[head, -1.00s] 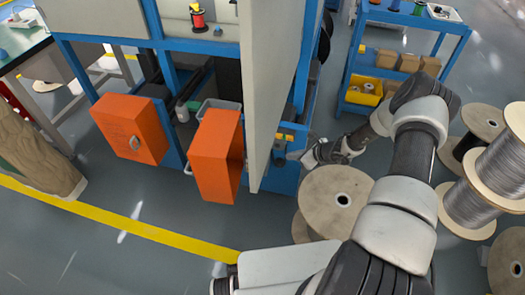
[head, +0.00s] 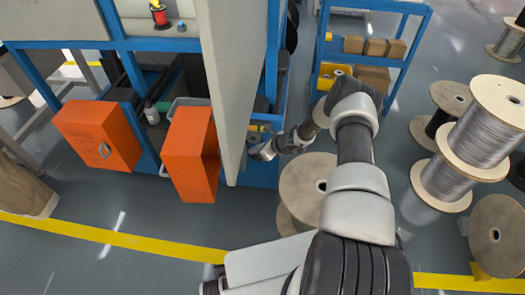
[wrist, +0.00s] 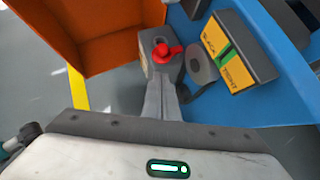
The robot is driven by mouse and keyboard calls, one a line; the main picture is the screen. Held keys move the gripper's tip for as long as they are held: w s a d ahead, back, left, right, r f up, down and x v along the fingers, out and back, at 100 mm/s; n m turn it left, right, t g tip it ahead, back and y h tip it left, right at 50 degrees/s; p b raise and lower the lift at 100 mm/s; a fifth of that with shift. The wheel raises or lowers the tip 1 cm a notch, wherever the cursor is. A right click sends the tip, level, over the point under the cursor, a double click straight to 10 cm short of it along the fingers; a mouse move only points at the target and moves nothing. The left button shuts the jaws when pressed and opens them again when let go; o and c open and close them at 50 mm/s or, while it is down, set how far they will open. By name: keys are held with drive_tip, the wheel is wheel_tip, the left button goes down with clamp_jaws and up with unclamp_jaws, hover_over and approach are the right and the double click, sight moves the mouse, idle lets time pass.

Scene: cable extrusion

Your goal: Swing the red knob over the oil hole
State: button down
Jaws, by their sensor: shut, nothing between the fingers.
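The red knob (wrist: 166,53) sits on top of a grey block (wrist: 155,68) in the wrist view. A small dark round spot (wrist: 158,40) lies just beyond the knob on the block; I cannot tell whether it is the oil hole. My gripper's grey fingers (wrist: 168,88) are shut and empty, pointing at the block, with their tips just short of the knob. I cannot tell if they touch it. In the head view my gripper (head: 262,152) is beside the tall grey panel, low on the blue machine; the knob cannot be made out there.
A grey disc (wrist: 199,64) and a box with a yellow label (wrist: 231,62) stand right of the knob. An open orange door (head: 189,157) and the grey panel (head: 232,80) are to the left. A wooden spool (head: 297,178) stands under my arm.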

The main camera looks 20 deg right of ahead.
drive_tip(key=shift+w+a+b, duration=0.35)
drive_tip(key=shift+w+a, duration=0.95)
drive_tip(key=shift+w, duration=0.25)
